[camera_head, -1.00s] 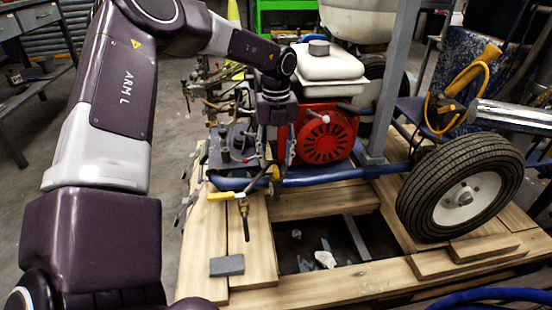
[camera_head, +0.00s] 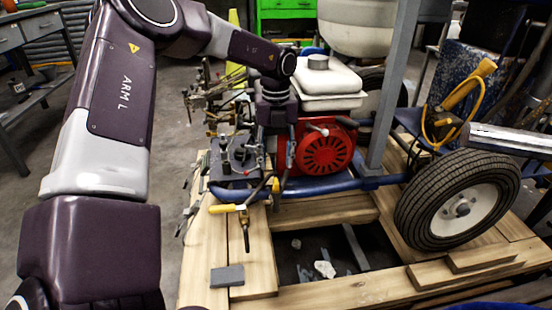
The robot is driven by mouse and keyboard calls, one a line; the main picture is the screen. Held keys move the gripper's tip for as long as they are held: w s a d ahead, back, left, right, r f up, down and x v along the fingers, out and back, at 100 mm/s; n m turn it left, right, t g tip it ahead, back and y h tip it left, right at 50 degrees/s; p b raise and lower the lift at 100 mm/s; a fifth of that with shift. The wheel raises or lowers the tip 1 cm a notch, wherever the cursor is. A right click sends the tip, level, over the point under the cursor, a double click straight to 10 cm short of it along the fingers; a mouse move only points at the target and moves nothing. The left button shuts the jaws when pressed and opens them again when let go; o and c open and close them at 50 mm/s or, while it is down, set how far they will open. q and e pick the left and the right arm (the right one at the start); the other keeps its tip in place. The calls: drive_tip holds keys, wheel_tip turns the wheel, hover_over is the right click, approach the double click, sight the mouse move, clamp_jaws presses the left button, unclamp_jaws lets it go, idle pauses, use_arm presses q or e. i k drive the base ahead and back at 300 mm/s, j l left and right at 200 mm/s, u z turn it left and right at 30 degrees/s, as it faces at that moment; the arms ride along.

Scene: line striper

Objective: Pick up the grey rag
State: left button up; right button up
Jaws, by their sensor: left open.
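A small flat grey piece, which looks like the grey rag (camera_head: 227,276), lies on the wooden boards at the front left of the pallet. My left arm reaches in from the left, over and past it. My left gripper (camera_head: 277,160) points down in front of the red engine, behind and above the grey rag and apart from it. It is open, and I see nothing held in it; its fingertips are hard to make out against the machine. My right gripper is not in view.
The line striper with its red engine (camera_head: 325,150), white tank (camera_head: 329,80) and black wheel (camera_head: 459,200) stands on the wooden pallet (camera_head: 340,292). A yellow-handled lever (camera_head: 228,208) juts out behind the rag. A pale scrap (camera_head: 324,269) lies in the pallet's dark opening.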

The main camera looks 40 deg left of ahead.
sight(233, 276)
drive_tip(key=k+j, duration=1.15)
drive_tip(key=j, duration=0.25)
